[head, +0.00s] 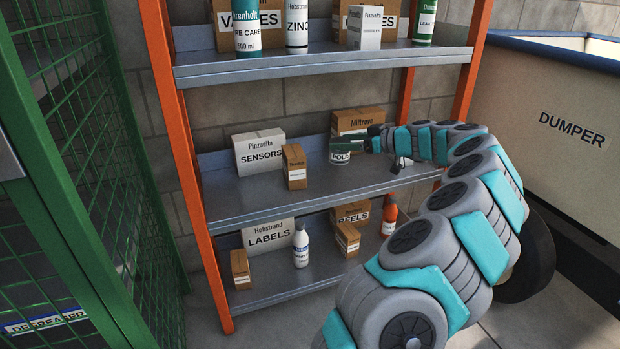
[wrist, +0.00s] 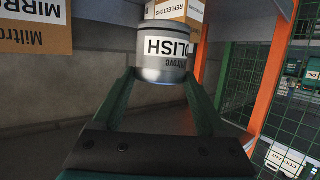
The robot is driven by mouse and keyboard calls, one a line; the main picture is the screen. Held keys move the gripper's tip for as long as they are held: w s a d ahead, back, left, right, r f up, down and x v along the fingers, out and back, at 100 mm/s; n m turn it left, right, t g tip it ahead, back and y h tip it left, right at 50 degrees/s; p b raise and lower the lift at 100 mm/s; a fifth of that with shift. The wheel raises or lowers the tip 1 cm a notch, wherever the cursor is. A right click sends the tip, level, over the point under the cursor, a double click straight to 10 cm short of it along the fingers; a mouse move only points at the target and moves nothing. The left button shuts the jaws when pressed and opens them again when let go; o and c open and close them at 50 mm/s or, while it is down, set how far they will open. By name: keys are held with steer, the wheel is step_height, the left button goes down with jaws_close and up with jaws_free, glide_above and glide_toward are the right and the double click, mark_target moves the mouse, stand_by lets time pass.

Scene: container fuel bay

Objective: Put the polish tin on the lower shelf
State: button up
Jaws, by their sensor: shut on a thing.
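The polish tin (head: 340,158) is a small pale tin with a grey band, marked "POLISH". It shows at middle-shelf height in the head view, in front of a brown Miltrove box. My gripper (head: 360,146) reaches in from the right and is shut on the tin. In the wrist view, which looks upside down, the tin (wrist: 165,62) sits between the two green fingers of my gripper (wrist: 161,84). I cannot tell whether the tin touches the middle shelf (head: 335,188). The lower shelf (head: 290,282) is below, partly hidden by my arm on the right.
On the lower shelf stand a Labels box (head: 268,235), a white bottle (head: 300,246), brown cartons (head: 347,239), a Reels box (head: 352,212) and a red bottle (head: 389,222). An orange post (head: 172,120) and green mesh cage (head: 85,150) are left, a Dumper bin (head: 560,90) right.

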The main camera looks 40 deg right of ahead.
mark_target(348, 161)
steer(key=f+b, duration=0.1)
steer(key=f, duration=0.1)
steer(key=f+b, duration=0.4)
steer(key=shift+w+a+f, duration=0.2)
steer(key=shift+w, duration=0.15)
steer(key=shift+w+d+f+p, duration=0.25)
steer(key=shift+w+d+f, duration=0.5)
steer(key=shift+w, duration=1.8)
steer(key=shift+w+d+f+p, duration=0.2)
steer(key=shift+w+d+f, duration=0.55)
steer(key=shift+w, duration=1.85)
steer(key=shift+w+d+f+p, duration=0.25)
steer(key=shift+w+d+f, duration=0.45)
steer(key=shift+w, duration=1.85)
steer(key=shift+a+f, duration=0.2)
steer(key=shift+f, duration=0.15)
steer(key=o, duration=1.4)
steer(key=shift+o, duration=0.2)
steer(key=shift+r, duration=0.1)
